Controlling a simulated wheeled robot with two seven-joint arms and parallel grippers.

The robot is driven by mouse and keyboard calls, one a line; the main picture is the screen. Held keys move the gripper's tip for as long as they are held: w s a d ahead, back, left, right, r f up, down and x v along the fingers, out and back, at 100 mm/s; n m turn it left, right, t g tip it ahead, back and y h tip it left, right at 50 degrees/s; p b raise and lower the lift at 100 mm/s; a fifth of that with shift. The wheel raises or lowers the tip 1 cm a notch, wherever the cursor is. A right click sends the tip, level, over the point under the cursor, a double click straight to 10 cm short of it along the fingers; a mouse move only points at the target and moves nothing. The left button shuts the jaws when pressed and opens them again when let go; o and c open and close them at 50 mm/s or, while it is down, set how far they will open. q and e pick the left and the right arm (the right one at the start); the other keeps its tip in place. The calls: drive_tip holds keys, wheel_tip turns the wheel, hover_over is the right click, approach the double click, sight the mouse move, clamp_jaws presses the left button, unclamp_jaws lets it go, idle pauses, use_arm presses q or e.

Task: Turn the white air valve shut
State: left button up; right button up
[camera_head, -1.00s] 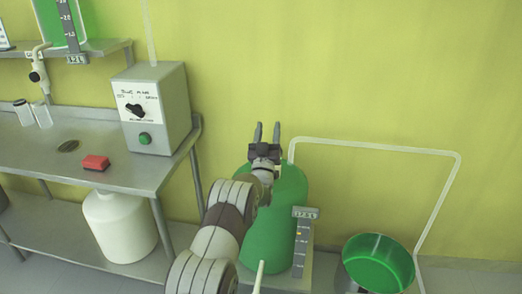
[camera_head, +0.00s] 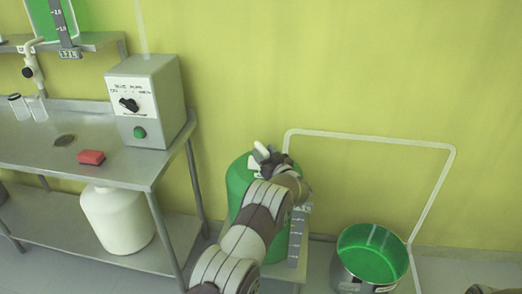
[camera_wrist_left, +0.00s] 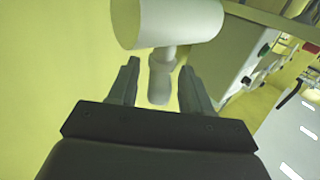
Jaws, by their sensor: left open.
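The white air valve (camera_wrist_left: 180,22) shows large in the left wrist view as a pale cylinder with a short stem and a rounded handle (camera_wrist_left: 160,78). In the head view a small white part, apparently the valve (camera_head: 261,150), shows at the top of the green tank (camera_head: 238,185). My left gripper (camera_wrist_left: 159,68) is open, with one finger on each side of the handle. A gap shows between the handle and each finger. In the head view my left wrist hides most of the gripper.
A white pipe (camera_head: 370,138) runs from the tank along the yellow wall to the right. A pot of green liquid (camera_head: 372,255) stands on the right. The steel bench (camera_head: 120,165) on the left holds a grey pump box (camera_head: 150,100) and a red block (camera_head: 91,157).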

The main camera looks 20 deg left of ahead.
use_arm(q)
drive_tip(key=shift+x, duration=1.4)
drive_tip(key=c, duration=0.8)
